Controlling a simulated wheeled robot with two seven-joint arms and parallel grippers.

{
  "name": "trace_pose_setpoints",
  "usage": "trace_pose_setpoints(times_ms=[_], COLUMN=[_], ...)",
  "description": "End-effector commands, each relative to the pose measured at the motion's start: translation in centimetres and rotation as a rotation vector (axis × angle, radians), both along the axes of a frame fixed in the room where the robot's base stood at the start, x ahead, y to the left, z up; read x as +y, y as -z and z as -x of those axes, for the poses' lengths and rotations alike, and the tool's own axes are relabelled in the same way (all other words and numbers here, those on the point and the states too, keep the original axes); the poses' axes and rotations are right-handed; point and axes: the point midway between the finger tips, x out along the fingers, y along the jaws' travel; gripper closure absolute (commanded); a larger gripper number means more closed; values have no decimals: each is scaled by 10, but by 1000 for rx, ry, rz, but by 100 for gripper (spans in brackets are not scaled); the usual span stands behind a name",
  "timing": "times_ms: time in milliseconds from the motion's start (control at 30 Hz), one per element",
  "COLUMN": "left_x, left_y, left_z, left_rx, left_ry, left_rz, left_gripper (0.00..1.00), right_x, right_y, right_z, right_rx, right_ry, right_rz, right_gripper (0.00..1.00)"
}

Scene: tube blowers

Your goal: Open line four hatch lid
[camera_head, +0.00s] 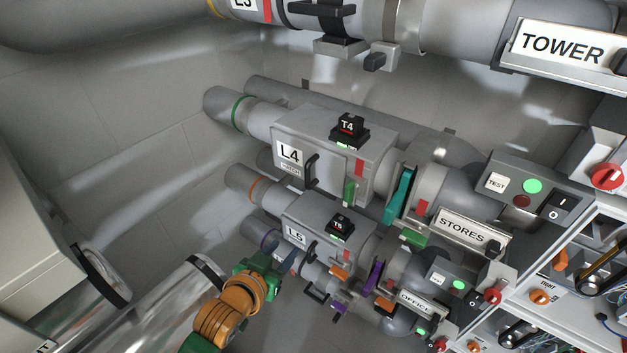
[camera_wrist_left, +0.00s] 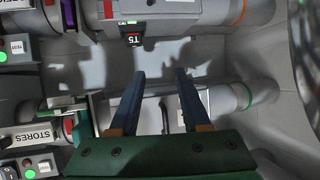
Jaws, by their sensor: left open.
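The line four hatch box, marked L4 (camera_head: 289,154), is a grey box on the pipe with the green ring. Its lid (camera_head: 330,172) looks shut, with a black handle (camera_head: 311,171) on its face and a green latch (camera_head: 349,193) at its right. The L4 box (camera_wrist_left: 205,102) shows partly behind the fingers there. My right gripper is not in view.
The L5 box (camera_head: 296,233) with its black T5 unit (camera_head: 339,227) sits below L4. The STORES sign (camera_head: 463,231) and a switch box (camera_head: 527,190) stand to the right. The upper pipe with the TOWER sign (camera_head: 563,47) runs above.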

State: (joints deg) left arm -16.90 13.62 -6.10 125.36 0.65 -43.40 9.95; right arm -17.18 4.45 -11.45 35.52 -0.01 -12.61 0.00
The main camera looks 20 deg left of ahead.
Motion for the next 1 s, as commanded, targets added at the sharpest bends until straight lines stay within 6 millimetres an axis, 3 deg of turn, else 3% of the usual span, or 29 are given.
trace_pose_setpoints(times_ms=[100, 200, 300, 633, 967, 1000], left_x=[0, -2, -4, -13, -15, -15], left_y=[-47, -86, -109, -111, -110, -110], left_z=[-27, -40, -48, -106, -115, -115], left_rx=[-205, -358, -447, -453, -451, -451], left_ry=[18, 41, 56, 58, 58, 58], left_rz=[33, 64, 83, 86, 84, 84], left_gripper=[53, 53, 53, 53, 53, 58], right_x=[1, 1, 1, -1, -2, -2], right_y=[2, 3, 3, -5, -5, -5], right_z=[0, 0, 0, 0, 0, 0], right_rx=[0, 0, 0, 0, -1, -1], right_ry=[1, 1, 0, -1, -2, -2], right_rz=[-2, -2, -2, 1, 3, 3], right_gripper=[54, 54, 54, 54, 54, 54])
